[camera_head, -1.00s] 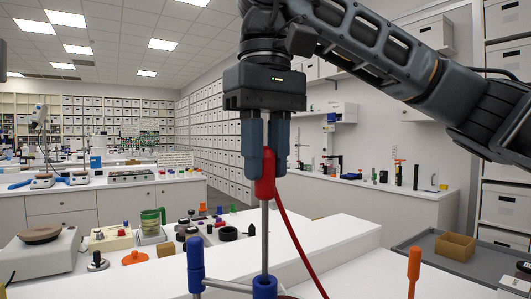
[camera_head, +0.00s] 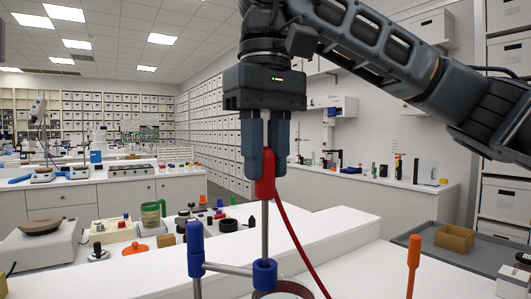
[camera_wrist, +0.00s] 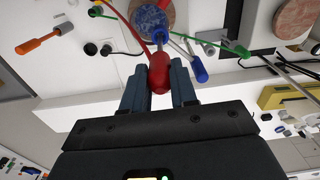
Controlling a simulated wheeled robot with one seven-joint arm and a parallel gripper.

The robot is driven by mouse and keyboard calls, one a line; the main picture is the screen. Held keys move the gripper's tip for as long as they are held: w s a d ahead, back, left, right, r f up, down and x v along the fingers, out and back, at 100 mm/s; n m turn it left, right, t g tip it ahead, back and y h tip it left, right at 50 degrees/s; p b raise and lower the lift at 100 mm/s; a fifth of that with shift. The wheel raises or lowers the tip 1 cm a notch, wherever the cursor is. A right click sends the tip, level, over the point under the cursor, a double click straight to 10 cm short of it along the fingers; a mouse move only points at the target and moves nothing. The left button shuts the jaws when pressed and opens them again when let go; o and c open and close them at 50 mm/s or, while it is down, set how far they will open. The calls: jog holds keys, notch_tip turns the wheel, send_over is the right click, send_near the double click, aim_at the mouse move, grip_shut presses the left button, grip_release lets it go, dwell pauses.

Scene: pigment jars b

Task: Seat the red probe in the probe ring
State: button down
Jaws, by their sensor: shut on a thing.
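My gripper (camera_head: 265,170) is shut on the red handle of the red probe (camera_head: 265,187) and holds it upright. The probe's thin grey metal rod runs down to the blue probe ring (camera_head: 264,273), and its lower end is hidden at the ring. I cannot tell how deep the rod sits in it. The red handle is well above the ring. A red cable trails down to the right. The ring is on a grey arm from a blue-topped stand post (camera_head: 195,245). In the wrist view the red handle (camera_wrist: 160,75) sits between my fingers, in line with the ring.
A dish (camera_head: 285,291) stands below the ring at the picture's lower edge. An orange-handled tool (camera_head: 414,252) stands upright at right. A grey tray (camera_head: 480,262) with a brown box (camera_head: 454,239) lies beyond it. A raised white ledge (camera_head: 330,228) runs behind the ring.

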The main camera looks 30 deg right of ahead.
aim_at(266, 222)
jog(key=shift+f+b, duration=3.1)
jog(key=shift+f, duration=1.3)
jog(key=c, duration=0.8)
grip_release()
jog(key=shift+r, duration=3.95)
